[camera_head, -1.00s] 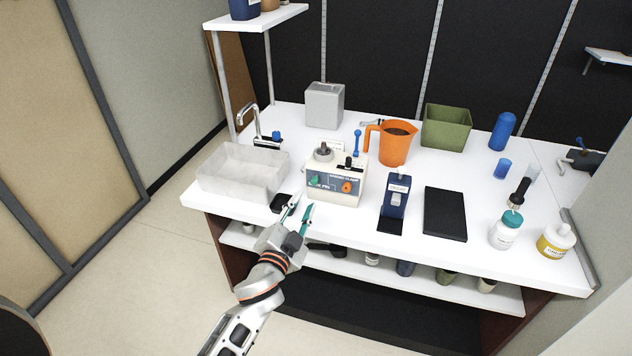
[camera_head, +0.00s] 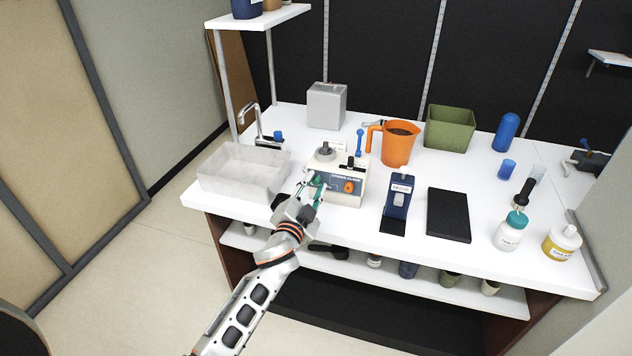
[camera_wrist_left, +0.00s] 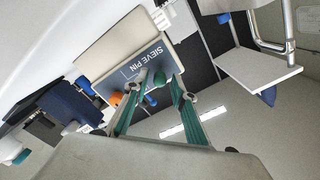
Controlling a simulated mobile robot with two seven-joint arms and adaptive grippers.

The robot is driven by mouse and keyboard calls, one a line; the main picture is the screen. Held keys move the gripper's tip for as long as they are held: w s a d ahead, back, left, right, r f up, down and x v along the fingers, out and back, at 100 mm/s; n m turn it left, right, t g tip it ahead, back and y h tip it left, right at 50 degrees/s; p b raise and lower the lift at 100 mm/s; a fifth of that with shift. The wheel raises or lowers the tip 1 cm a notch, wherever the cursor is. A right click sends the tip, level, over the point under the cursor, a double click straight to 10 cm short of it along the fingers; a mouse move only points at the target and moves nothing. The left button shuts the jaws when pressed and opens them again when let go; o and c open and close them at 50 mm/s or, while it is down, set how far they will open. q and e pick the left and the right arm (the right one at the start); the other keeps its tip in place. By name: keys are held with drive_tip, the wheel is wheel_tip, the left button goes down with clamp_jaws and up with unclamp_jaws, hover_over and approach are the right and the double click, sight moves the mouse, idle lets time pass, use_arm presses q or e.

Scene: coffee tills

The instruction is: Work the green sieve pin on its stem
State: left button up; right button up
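The green sieve pin (camera_head: 317,180) is on the front face of a cream machine (camera_head: 347,196). My left gripper (camera_head: 311,190) is at that face, with its teal fingers apart on either side of the pin in the head view. In the left wrist view the gripper (camera_wrist_left: 158,78) is open, its fingertips close to the panel (camera_wrist_left: 135,72) marked SIEVE PIN. I cannot clearly make out the pin there, nor tell whether a finger touches it. My right gripper is not in view.
An orange knob (camera_head: 349,187) sits right of the pin on the same face. A pale basin (camera_head: 222,187) stands to the left. A blue dispenser (camera_head: 398,191), an orange jug (camera_head: 398,152) and a black pad (camera_head: 448,214) are to the right. The counter's front edge lies below my gripper.

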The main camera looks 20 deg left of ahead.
use_arm(q)
clamp_jaws()
drive_tip(key=shift+s, duration=0.55)
drive_tip(key=shift+o, duration=1.1)
unclamp_jaws()
drive_tip(key=shift+s, duration=0.15)
drive_tip(key=s, duration=1.2)
drive_tip(key=s+f+n+g+h, duration=0.2)
drive_tip(key=s+f+n+g, duration=0.3)
drive_tip(key=s+f, duration=1.7)
drive_tip(key=shift+s+a+f+g, duration=0.3)
drive_tip(key=shift+f+g, duration=0.35)
drive_tip(key=shift+g, duration=0.45)
